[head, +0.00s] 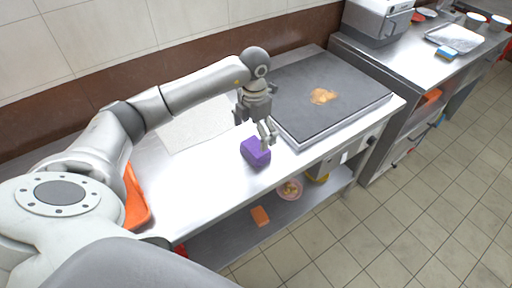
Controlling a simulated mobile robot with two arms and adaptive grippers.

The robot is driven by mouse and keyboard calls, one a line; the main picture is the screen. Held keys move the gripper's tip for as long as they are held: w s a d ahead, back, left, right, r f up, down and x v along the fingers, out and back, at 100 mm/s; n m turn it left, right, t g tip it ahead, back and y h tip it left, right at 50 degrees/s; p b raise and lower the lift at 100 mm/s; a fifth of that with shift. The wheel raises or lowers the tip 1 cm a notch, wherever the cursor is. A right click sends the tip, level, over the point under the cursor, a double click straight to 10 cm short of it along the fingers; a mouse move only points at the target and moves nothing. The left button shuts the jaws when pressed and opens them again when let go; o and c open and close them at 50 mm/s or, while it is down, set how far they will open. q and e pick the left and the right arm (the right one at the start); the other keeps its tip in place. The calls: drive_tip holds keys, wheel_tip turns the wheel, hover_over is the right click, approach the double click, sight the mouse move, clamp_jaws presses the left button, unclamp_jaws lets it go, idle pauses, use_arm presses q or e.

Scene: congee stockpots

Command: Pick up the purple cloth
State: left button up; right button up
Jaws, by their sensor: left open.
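The purple cloth (256,153) is a small block-like folded bundle on the steel counter (190,200), near its front edge and left of the griddle. My left gripper (268,142) points down at the cloth's upper right side. Its fingers look open, with one fingertip in front of or beside the cloth. I cannot tell whether they touch it. My right gripper does not show.
A dark griddle (340,90) with an orange-brown food patch (323,96) lies right of the gripper. A pale board (200,122) lies behind the cloth. An orange tray (135,200) is at the left. A lower shelf (225,238) holds a bowl (290,190).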

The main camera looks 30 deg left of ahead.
sight(255, 145)
use_arm(q)
drive_tip(key=shift+f, duration=0.5)
drive_tip(key=shift+w+f, duration=0.15)
drive_tip(key=shift+f, duration=0.1)
wheel_tip(255, 145, down, 4)
drive_tip(key=shift+f+p, duration=0.25)
drive_tip(key=shift+p, duration=0.65)
drive_tip(key=shift+w+f, duration=0.1)
drive_tip(key=shift+f, duration=0.2)
drive_tip(key=shift+c, duration=1.6)
drive_tip(key=c, duration=0.6)
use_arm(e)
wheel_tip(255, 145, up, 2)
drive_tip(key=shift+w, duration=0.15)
use_arm(q)
drive_tip(key=shift+r, duration=0.1)
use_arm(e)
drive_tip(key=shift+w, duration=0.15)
